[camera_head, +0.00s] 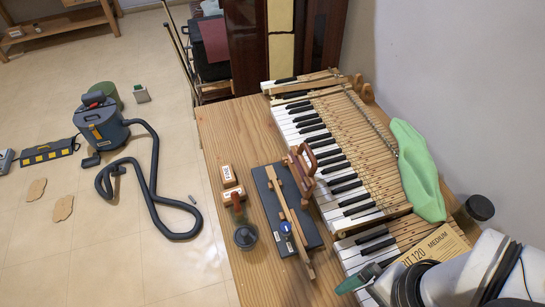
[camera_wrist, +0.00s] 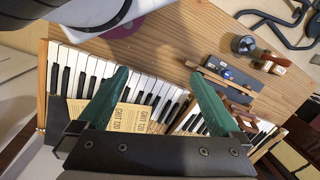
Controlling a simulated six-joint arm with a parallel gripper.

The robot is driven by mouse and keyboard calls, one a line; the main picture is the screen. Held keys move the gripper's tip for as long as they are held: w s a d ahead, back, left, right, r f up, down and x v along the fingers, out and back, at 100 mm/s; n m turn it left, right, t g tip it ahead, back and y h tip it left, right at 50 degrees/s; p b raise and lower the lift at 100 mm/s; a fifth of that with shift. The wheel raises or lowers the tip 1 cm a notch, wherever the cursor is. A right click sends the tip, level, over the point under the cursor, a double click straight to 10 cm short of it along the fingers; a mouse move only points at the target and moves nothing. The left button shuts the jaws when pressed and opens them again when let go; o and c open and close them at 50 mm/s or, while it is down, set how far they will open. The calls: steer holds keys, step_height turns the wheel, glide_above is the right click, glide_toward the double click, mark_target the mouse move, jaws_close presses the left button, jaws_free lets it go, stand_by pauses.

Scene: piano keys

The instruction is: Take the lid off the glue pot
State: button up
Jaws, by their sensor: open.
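A small dark round jar (camera_head: 245,237), which looks like the glue pot, stands on the wooden bench left of the blue-grey board. It also shows in the wrist view (camera_wrist: 243,45), near the top. A dark top seems to cover it; I cannot tell the lid clearly from the body. A second dark, black-topped jar (camera_head: 480,207) stands at the right by the wall, so which one is the glue pot is not certain. My gripper (camera_wrist: 158,80) is open and empty, its green fingers spread above the keys and sandpaper. In the head view a green fingertip (camera_head: 355,279) shows at lower right, well away from the left jar.
Piano keys (camera_head: 318,137) fill the bench's right side. A blue-grey board (camera_head: 267,198) bears wooden strips and a blue round piece (camera_head: 286,228). Small blocks (camera_head: 228,175) lie behind the left jar. Sandpaper (camera_head: 440,243) and a green cloth (camera_head: 416,170) lie at right.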

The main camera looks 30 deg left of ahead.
steer(key=w+a+r+n, duration=0.1)
steer(key=w+a+n, duration=0.5)
steer(key=w+a, duration=0.1)
steer(key=n+h, duration=0.2)
steer(key=n, duration=0.9)
glide_above(244, 230)
steer(key=d, duration=0.1)
step_height(244, 230, down, 4)
steer(key=f, duration=1)
steer(key=a+f, duration=0.1)
steer(key=f, duration=0.4)
steer(key=shift+f, duration=0.1)
steer(key=c, duration=1.3)
